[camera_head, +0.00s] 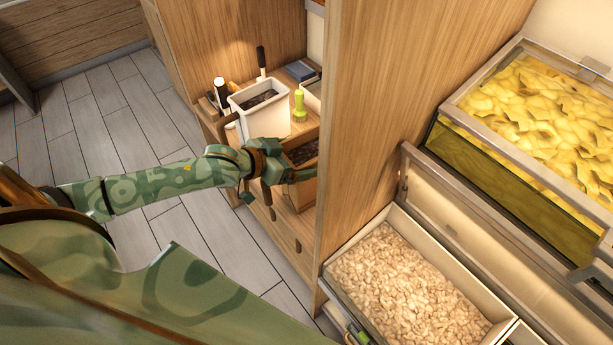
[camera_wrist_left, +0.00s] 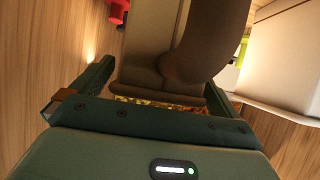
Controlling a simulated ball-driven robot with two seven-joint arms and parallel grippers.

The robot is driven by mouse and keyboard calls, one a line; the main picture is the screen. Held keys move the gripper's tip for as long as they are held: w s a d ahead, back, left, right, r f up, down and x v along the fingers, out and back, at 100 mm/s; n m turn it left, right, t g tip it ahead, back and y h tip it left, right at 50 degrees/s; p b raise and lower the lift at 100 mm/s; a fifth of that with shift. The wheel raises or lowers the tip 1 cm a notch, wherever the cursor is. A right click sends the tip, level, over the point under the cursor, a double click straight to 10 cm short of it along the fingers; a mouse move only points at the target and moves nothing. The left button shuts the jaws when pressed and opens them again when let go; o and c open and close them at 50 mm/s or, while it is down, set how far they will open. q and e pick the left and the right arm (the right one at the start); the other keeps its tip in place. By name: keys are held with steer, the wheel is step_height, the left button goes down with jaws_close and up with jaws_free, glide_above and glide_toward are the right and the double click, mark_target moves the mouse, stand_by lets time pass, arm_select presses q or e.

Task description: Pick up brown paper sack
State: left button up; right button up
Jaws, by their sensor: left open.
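A brown open-topped container (camera_head: 303,190), which looks like the brown paper sack, stands on the wooden cabinet top beside the tall wooden panel. Dark contents show in its opening. My left gripper (camera_head: 284,160) is at its near left side and hides part of it. In the left wrist view my left gripper (camera_wrist_left: 158,88) is open, with one finger on each side of a brown, smooth-sided shape (camera_wrist_left: 150,45), likely the same sack. I cannot tell whether the fingers touch it. My right gripper is not in view.
A white bin (camera_head: 262,118) with dark contents, a green bottle (camera_head: 299,106) and a dark-capped white bottle (camera_head: 222,92) stand close behind. The wooden panel (camera_head: 395,110) rises to the right. Beyond it are a drawer of pale pieces (camera_head: 405,290) and a clear case of yellow pieces (camera_head: 535,105).

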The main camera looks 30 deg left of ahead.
arm_select(q)
steer(key=c, duration=2)
steer(key=shift+r, duration=0.2)
steer(key=shift+c, duration=0.2)
steer(key=shift+r, duration=0.1)
